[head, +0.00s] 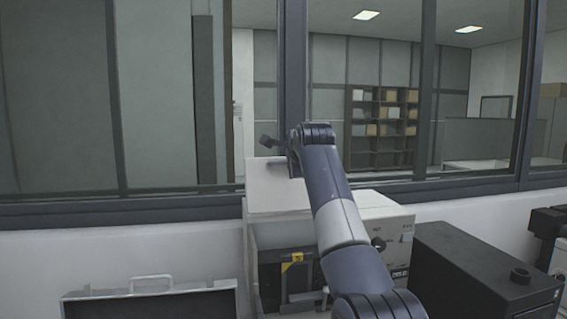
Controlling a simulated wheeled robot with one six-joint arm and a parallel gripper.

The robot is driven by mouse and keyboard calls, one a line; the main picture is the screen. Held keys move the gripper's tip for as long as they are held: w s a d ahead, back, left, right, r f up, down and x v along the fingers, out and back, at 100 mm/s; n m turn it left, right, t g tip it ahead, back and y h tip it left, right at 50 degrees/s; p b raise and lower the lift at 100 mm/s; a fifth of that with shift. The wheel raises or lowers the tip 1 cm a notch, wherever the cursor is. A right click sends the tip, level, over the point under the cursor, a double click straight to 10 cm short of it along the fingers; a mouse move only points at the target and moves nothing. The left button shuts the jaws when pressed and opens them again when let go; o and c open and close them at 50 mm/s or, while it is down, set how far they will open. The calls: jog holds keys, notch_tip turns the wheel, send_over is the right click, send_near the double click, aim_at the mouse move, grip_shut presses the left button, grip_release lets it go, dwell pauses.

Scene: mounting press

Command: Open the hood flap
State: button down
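The mounting press (378,217) is a pale box below the window, with a dark opening in its front. A pale panel that looks like the hood flap (272,190) stands raised above this opening, tilted up at the back. My arm reaches over the press from the lower right. Its end is at the flap's upper edge, where a small dark part that seems to be my gripper (268,141) sticks out to the left. The fingers are too small and partly hidden behind my arm, so I cannot tell whether they are open or touch the flap.
Inside the opening is a dark unit with a yellow label (291,260). A silver case (150,288) stands at the lower left, and a black box (484,268) with a round knob is to the right. The window frame (100,212) runs close behind the press.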

jog(key=shift+s+r, duration=0.1)
jog(key=shift+r, duration=0.5)
jog(key=c, duration=1.8)
grip_release()
jog(key=shift+d, duration=0.1)
jog(key=shift+o, duration=0.2)
jog(key=shift+s, duration=0.1)
jog(key=shift+f, duration=0.2)
jog(key=b+v, duration=0.4)
jog(key=v, duration=0.6)
jog(key=shift+s, duration=0.3)
